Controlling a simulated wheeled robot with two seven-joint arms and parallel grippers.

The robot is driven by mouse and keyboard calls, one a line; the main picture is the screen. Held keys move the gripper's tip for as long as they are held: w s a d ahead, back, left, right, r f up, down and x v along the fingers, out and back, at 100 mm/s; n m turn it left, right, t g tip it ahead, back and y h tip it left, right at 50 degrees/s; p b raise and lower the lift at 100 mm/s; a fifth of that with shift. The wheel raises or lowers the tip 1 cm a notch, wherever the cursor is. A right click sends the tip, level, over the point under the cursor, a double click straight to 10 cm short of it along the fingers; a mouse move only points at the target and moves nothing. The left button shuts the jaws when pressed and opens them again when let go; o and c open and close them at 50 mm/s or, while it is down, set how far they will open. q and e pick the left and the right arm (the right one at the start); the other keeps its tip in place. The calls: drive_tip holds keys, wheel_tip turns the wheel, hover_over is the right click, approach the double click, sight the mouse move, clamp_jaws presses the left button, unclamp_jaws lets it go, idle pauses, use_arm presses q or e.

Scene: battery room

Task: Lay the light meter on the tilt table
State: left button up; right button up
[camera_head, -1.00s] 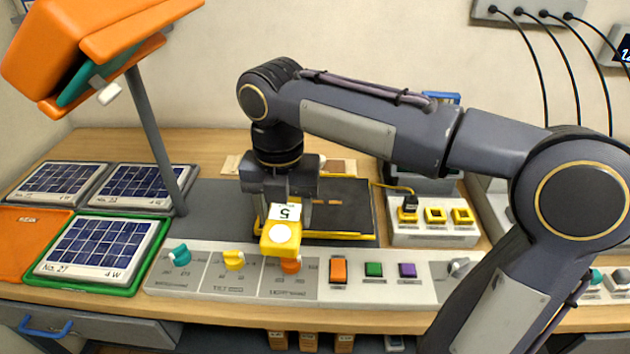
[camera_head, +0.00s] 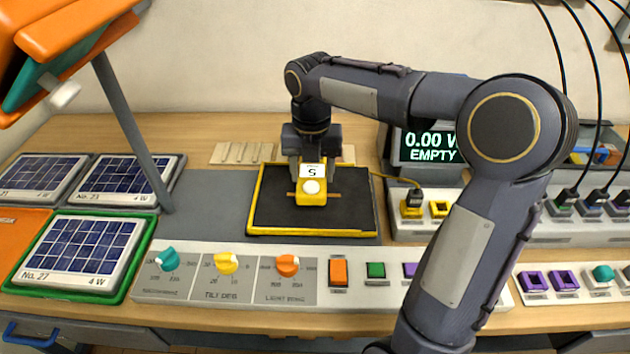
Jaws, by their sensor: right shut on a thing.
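The light meter (camera_head: 311,191) is a small yellow block with a white dome and a white label marked 5. My right gripper (camera_head: 313,172) is shut on it and holds it over the tilt table. The tilt table (camera_head: 350,216) is a black plate with a yellow rim, lying behind the control panel. The meter is over its middle; I cannot tell whether it touches the plate. The gripper hides the table's back middle. My left gripper is not in view.
A control panel (camera_head: 205,290) with knobs and coloured buttons runs along the front. Several solar panels (camera_head: 85,245) lie at the left, one in a green tray. A lamp post (camera_head: 135,135) rises left of the table. A display (camera_head: 430,148) reads 0.00 W, EMPTY.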

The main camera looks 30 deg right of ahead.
sight(315, 182)
drive_tip(key=shift+w+d+f, duration=0.25)
drive_tip(key=shift+d+f, duration=0.1)
drive_tip(key=shift+f, duration=0.2)
drive_tip(key=shift+w+d+f, duration=0.1)
drive_tip(key=shift+d+f, duration=0.05)
drive_tip(key=shift+f, duration=0.8)
drive_tip(key=shift+w+d+f, duration=0.1)
drive_tip(key=shift+f, duration=0.8)
drive_tip(key=shift+f, duration=0.15)
drive_tip(key=o, duration=1.1)
drive_tip(key=shift+c, duration=0.2)
